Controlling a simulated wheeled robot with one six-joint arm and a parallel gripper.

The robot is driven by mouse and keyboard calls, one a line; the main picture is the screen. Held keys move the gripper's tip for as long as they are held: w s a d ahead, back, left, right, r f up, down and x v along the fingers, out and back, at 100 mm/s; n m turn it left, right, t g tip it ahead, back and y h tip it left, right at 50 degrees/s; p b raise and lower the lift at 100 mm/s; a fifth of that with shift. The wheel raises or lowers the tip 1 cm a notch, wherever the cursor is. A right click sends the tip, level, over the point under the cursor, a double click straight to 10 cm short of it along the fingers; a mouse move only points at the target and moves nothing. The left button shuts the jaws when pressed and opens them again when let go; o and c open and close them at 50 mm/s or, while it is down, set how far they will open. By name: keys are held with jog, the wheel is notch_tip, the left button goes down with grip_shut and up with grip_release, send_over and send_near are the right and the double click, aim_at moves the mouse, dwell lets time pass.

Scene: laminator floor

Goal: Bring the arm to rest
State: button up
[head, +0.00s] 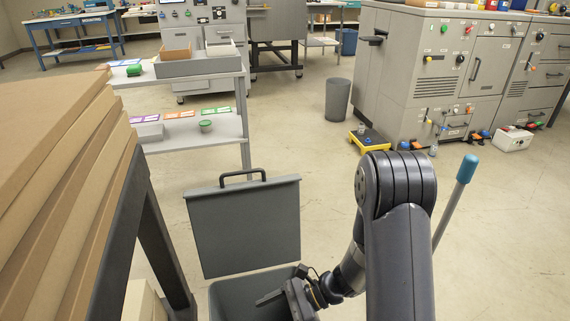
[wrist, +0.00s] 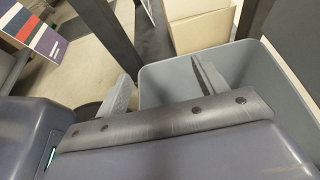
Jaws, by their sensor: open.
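My arm reaches forward and down from the bottom of the head view, with its elbow raised. My gripper (head: 264,300) is at the bottom, low over the grey bin (head: 225,300) with its lid (head: 245,225) standing open behind. In the wrist view the two fingers (wrist: 163,80) are spread apart with nothing between them. One finger lies over the bin's opening and the other by its near left rim (wrist: 150,72). Whether a finger touches the rim cannot be told. Much of the bin is out of the head view.
A stack of brown boards (head: 60,190) on a dark frame stands close on the left. A grey shelf table (head: 190,75) with trays is behind the bin. A blue-tipped handle (head: 466,168) rises just right of my arm. The floor (head: 510,230) at right is clear.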

jog(key=s+d+r+n+g+h+p, duration=0.4)
jog(key=s+d+n+g+h+p, duration=0.3)
jog(key=s+d+n+g+h, duration=0.45)
jog(key=w+d+r+n+t+h+p, duration=0.3)
jog(key=d+r+n+h, duration=0.1)
jog(key=d+n+h, duration=0.2)
jog(key=w+d+r+n+t+h+p, duration=0.3)
jog(key=d+n+h, duration=0.3)
jog(key=d+n, duration=0.2)
jog(key=shift+w+d+r+t+p, duration=0.35)
jog(key=shift+w+d+r+p, duration=0.35)
jog(key=shift+d, duration=0.35)
